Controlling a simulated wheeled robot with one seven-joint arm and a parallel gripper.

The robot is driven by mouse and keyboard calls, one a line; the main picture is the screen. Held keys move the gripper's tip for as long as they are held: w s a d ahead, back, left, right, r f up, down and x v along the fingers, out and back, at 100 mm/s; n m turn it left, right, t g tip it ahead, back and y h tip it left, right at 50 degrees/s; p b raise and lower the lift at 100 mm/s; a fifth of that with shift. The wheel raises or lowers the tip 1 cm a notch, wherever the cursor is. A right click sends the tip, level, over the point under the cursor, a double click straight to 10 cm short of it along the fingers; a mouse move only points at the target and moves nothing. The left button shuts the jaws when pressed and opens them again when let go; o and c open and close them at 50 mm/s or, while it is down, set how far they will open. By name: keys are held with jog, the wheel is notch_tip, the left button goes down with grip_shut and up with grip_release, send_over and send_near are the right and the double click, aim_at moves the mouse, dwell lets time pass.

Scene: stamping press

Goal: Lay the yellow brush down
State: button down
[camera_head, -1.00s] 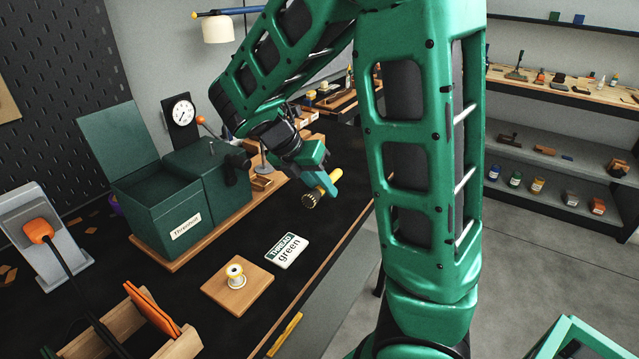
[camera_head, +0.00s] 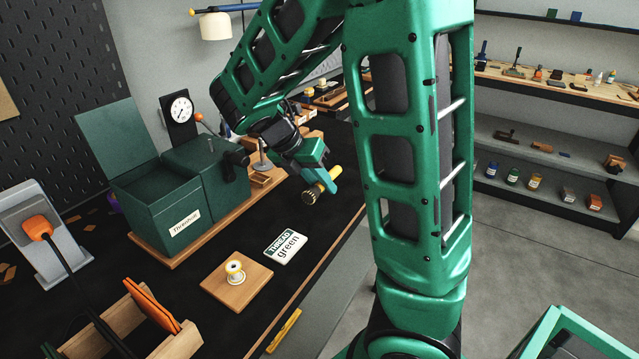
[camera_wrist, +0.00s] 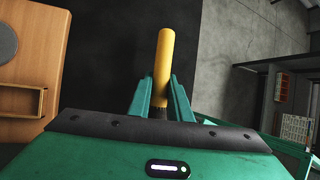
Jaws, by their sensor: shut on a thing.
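The yellow brush (camera_wrist: 164,65) is held in my gripper (camera_wrist: 160,95), its yellow handle between the two green fingers in the wrist view. In the head view my gripper (camera_head: 325,183) is over the right edge of the black bench (camera_head: 225,265), and the brush's dark-bristled end (camera_head: 309,195) points down and left. The brush looks clear of the bench top, though the exact height is hard to tell.
A wooden rack (camera_head: 120,320) is at front left. Bare black bench surrounds the card.

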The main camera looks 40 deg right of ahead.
jog(key=shift+f, duration=0.5)
jog(key=c, duration=1.5)
grip_release()
jog(key=shift+c, duration=0.2)
jog(key=shift+w+a, duration=0.1)
jog(key=shift+w+a+r, duration=0.15)
jog(key=shift+a+r, duration=0.1)
jog(key=shift+r, duration=0.1)
jog(key=v, duration=0.6)
jog(key=shift+a+r, duration=0.2)
jog(key=shift+r, duration=0.2)
jog(key=shift+s, duration=0.25)
